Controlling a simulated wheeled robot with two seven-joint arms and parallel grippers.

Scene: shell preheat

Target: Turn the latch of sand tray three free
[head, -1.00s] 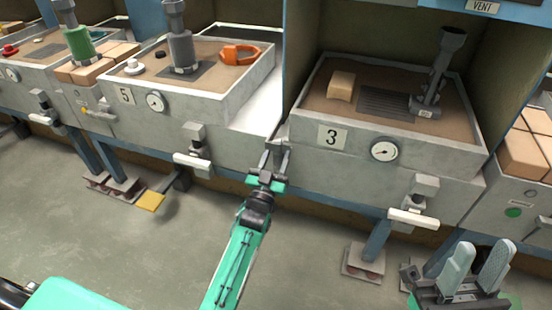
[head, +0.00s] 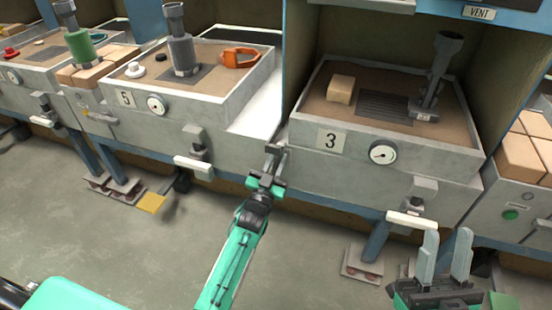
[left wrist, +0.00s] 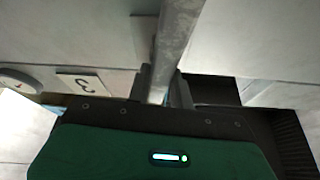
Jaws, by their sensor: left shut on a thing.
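Sand tray three (head: 450,152) is a grey box of sand with a "3" plate and a dial on its front. Its latch (head: 412,219) is a white bar, lying nearly level under a grey block below the tray's front right. My right gripper (head: 447,237) is open and empty. Its left finger overlaps the bar's right end in the head view; I cannot tell whether they touch. My left gripper (head: 272,156) is at the tray's front left corner, shut on a grey bar or edge, which shows between its fingers in the left wrist view (left wrist: 172,45).
A grey funnel-topped stand (head: 436,80) and a tan block (head: 341,89) sit on tray three's sand. Tray five (head: 215,108) stands to the left with its own white latch bar (head: 193,167). Tan bricks (head: 522,157) lie at the right. Floor in front is mostly clear.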

